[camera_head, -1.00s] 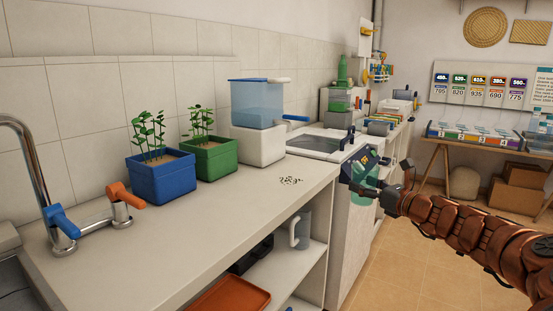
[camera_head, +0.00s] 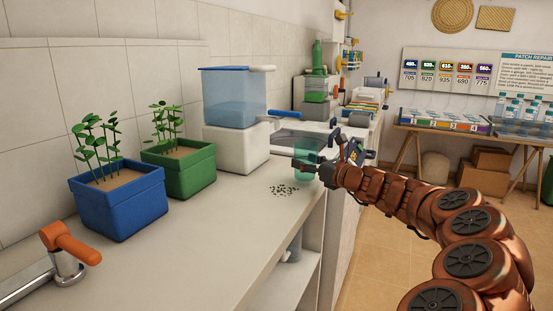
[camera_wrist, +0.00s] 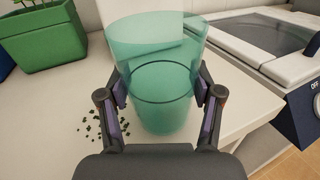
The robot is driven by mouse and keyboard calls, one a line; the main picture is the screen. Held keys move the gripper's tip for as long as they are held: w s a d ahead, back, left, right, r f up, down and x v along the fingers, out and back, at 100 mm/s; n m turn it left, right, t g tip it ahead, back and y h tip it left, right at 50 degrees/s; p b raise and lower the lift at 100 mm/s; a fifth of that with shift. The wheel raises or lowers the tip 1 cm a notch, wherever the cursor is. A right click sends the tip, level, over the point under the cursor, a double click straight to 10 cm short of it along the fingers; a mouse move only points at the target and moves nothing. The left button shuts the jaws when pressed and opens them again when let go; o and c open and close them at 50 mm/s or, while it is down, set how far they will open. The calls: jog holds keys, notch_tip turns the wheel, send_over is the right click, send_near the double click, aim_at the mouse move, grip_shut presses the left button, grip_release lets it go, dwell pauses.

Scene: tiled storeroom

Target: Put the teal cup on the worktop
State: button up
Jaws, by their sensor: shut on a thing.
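The teal cup (camera_wrist: 160,88) is translucent and sits between the two fingers of my gripper (camera_wrist: 162,108) in the wrist view. The fingers press on its sides, and it looks upright. In the head view the cup (camera_head: 305,160) is at the far right end of the worktop (camera_head: 190,240), near its front edge. My gripper (camera_head: 318,165) reaches it from the right. In the wrist view the pale worktop (camera_wrist: 75,150) shows below and around the cup. I cannot tell whether the cup's base touches it.
Dark crumbs (camera_head: 284,190) lie on the worktop beside the cup. A green planter (camera_head: 185,172), a blue planter (camera_head: 120,203) and a blue-and-white dispenser (camera_head: 236,140) stand along the wall. A white appliance (camera_head: 280,143) is beyond the cup. Bare worktop lies in front of the planters.

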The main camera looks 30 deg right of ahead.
jog(key=w, duration=0.5)
jog(key=w+a+b, duration=0.1)
jog(key=w, duration=0.1)
jog(key=shift+w+a+f, duration=0.1)
jog(key=shift+w, duration=0.95)
jog(key=shift+w+a, duration=0.1)
jog(key=shift+w, duration=0.55)
jog(key=shift+w+a+f+b, duration=0.1)
jog(key=shift+w+f+b, duration=0.2)
jog(key=shift+w, duration=0.2)
jog(key=shift+w+a+f+b, duration=0.1)
jog(key=shift+w+f+b, duration=0.05)
jog(key=shift+w+b, duration=0.3)
jog(key=shift+f, duration=0.15)
jog(key=shift+f, duration=0.2)
jog(key=o, duration=1.2)
jog(key=shift+c, duration=0.2)
